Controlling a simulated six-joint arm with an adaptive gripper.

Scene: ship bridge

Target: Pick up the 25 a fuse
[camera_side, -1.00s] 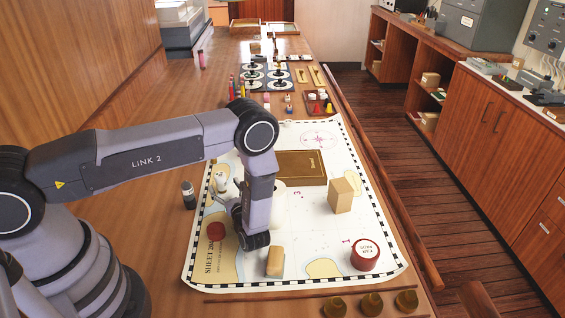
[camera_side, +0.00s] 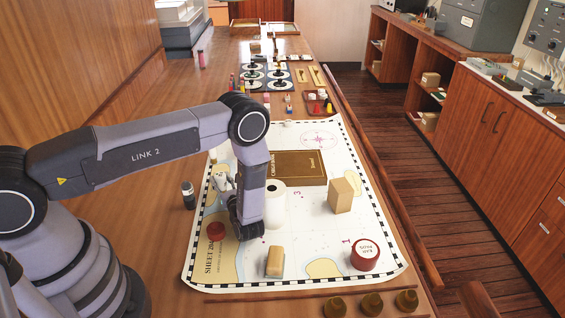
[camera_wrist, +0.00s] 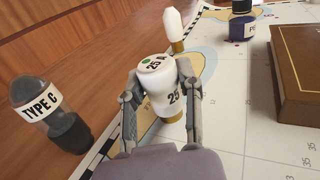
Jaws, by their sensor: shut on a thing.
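The 25 A fuse (camera_wrist: 158,84) is a white cylinder with a green dot and "25 A" on its top and a brass-coloured end below. In the wrist view it stands between the two fingers of my gripper (camera_wrist: 160,100), which are shut on its sides. In the side view my gripper (camera_side: 224,182) is over the left part of the chart, and the fuse is mostly hidden by the fingers and wrist. I cannot tell how far its lower end is from the chart.

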